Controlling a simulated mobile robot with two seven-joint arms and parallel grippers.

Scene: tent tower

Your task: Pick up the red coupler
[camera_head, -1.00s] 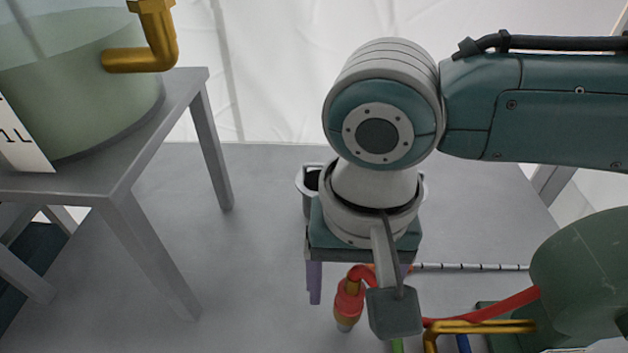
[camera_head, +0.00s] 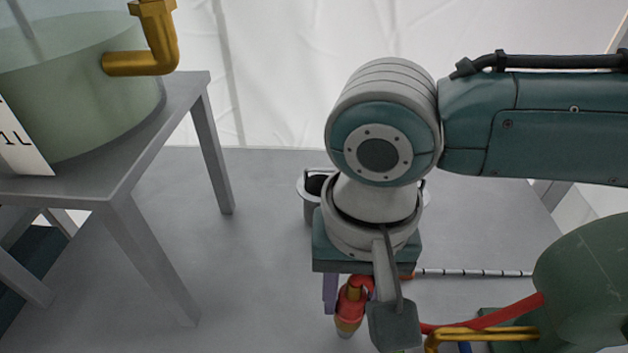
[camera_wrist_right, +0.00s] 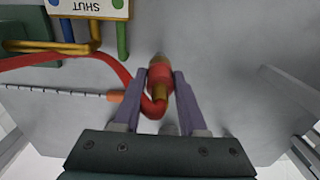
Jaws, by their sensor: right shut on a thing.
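The red coupler (camera_head: 350,306) has a red body with brass-coloured parts and a red hose on it. In the head view it shows beside my right gripper (camera_head: 345,300), with part of the hose behind the wrist. In the right wrist view the coupler (camera_wrist_right: 160,78) is between the two purple fingers of my right gripper (camera_wrist_right: 162,85), which is shut on it. The coupler's lower end is near the grey surface; I cannot tell whether it touches. My left gripper is not in view.
A tank (camera_head: 85,90) with a brass elbow stands on a grey table (camera_head: 120,185) at left. A green rounded vessel (camera_head: 590,280) and brass pipe (camera_head: 485,334) are at lower right. A grey pot (camera_head: 309,205) and striped rod (camera_head: 475,272) lie behind the wrist. The left middle floor is clear.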

